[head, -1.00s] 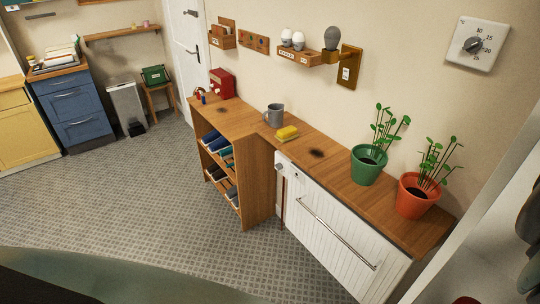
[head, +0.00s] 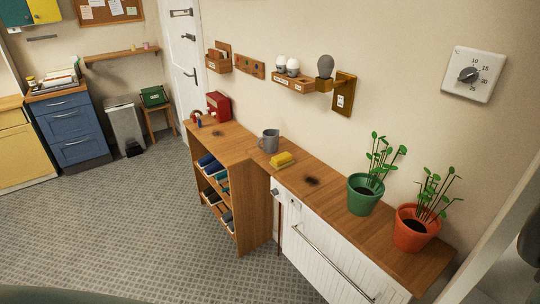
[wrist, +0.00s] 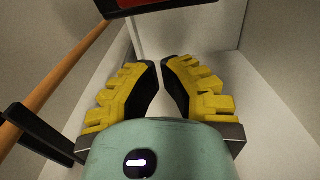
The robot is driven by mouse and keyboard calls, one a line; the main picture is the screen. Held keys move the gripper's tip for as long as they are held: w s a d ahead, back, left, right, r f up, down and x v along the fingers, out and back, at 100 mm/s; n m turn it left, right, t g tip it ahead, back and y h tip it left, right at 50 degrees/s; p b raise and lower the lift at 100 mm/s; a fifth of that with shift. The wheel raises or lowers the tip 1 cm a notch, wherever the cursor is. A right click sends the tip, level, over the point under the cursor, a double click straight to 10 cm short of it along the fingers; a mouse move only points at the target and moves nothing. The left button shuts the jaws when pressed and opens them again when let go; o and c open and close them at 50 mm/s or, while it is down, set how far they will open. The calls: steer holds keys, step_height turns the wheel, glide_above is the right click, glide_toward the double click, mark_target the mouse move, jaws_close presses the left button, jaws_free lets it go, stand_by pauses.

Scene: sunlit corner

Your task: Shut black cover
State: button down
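I cannot clearly make out a black cover in either view. In the wrist view a dark panel with a red face (wrist: 150,5) is cut off by the top edge; I cannot tell whether it is the cover. My gripper (wrist: 159,62) shows in the wrist view with yellow ridged fingers and dark inner pads. The fingers lean inward, with a gap between their tips and nothing held. My gripper is not visible in the head view.
In the wrist view a wooden rod (wrist: 62,75) and a dark bar (wrist: 40,134) lie left of my fingers, with pale walls around. The head view shows a wooden counter (head: 330,205) bearing a mug (head: 269,141), yellow sponge (head: 282,159) and plant pots (head: 363,195); floor (head: 110,220) is clear.

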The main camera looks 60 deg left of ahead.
steer(key=s+p, duration=0.1)
steer(key=p, duration=0.3)
steer(key=s+p, duration=0.2)
steer(key=p, duration=0.3)
steer(key=shift+s+f, duration=0.3)
steer(key=shift+f, duration=0.05)
